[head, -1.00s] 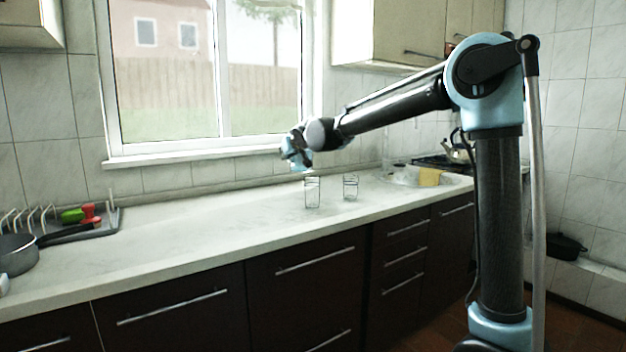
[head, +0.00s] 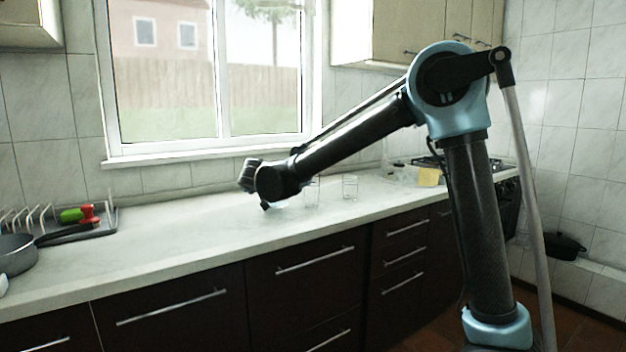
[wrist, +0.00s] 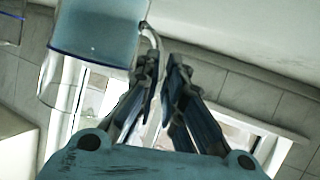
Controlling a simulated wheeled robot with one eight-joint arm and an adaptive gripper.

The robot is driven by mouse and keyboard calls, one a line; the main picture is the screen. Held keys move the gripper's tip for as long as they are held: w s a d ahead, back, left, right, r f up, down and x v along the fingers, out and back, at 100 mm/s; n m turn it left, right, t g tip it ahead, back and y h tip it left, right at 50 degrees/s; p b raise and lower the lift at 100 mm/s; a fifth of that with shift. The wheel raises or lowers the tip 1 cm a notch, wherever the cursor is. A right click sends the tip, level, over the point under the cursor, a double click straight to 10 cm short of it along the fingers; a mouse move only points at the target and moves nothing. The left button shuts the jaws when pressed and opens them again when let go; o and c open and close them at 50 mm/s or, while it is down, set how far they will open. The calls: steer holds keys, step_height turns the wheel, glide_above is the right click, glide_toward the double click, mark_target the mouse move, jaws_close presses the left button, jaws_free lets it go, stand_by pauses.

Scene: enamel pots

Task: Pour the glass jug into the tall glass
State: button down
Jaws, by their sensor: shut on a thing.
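The glass jug (wrist: 95,35) shows in the wrist view, clear with bluish liquid in it; that view appears upside down, with the counter at the top. My gripper (wrist: 163,72) is shut on the jug's handle (wrist: 154,45). The liquid lies at the counter-side end of the jug, so the jug looks roughly upright. In the head view my wrist is low over the counter, left of the glasses, and hides nearly all of the jug. A taller glass (head: 312,192), probably the tall glass, stands on the counter just right of my wrist.
A shorter glass (head: 350,187) stands to the right of the taller one. A dish rack (head: 100,225) and a pan (head: 15,254) are at the far left. The window and tiled wall close the back. The counter (head: 180,245) between rack and glasses is clear.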

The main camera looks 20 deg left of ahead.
steer(key=shift+s+f, duration=0.25)
steer(key=shift+s, duration=0.4)
steer(key=w+d+r+m+g+y+p, duration=0.1)
steer(key=w+d+r+m, duration=0.1)
steer(key=r, duration=0.2)
steer(key=w+d+r+m+g+y+p, duration=0.1)
steer(key=d+r+m, duration=0.1)
steer(key=r, duration=0.3)
steer(key=shift+w+m, duration=0.35)
steer(key=shift+m, duration=0.05)
steer(key=shift+w+d+r+m+g+y+p, duration=0.15)
steer(key=shift+w+d+r+m+g+p, duration=0.15)
steer(key=shift+d+r+p, duration=0.25)
steer(key=shift+w+d+r+m+g+y+p, duration=0.2)
steer(key=shift+r+p, duration=0.25)
steer(key=shift+p, duration=0.3)
steer(key=shift+w+d+r, duration=0.15)
steer(key=shift+r, duration=0.15)
steer(key=shift+w+r+p, duration=0.1)
steer(key=shift+r+p, duration=0.05)
steer(key=shift+p, duration=0.2)
steer(key=shift+w+d+r+m+y+p, duration=0.1)
steer(key=shift+d+r+m+y+p, duration=0.15)
steer(key=shift+p, duration=0.35)
steer(key=shift+w+d+r+m+y+p, duration=0.1)
steer(key=shift+r+m+p, duration=0.25)
steer(key=shift+p, duration=0.2)
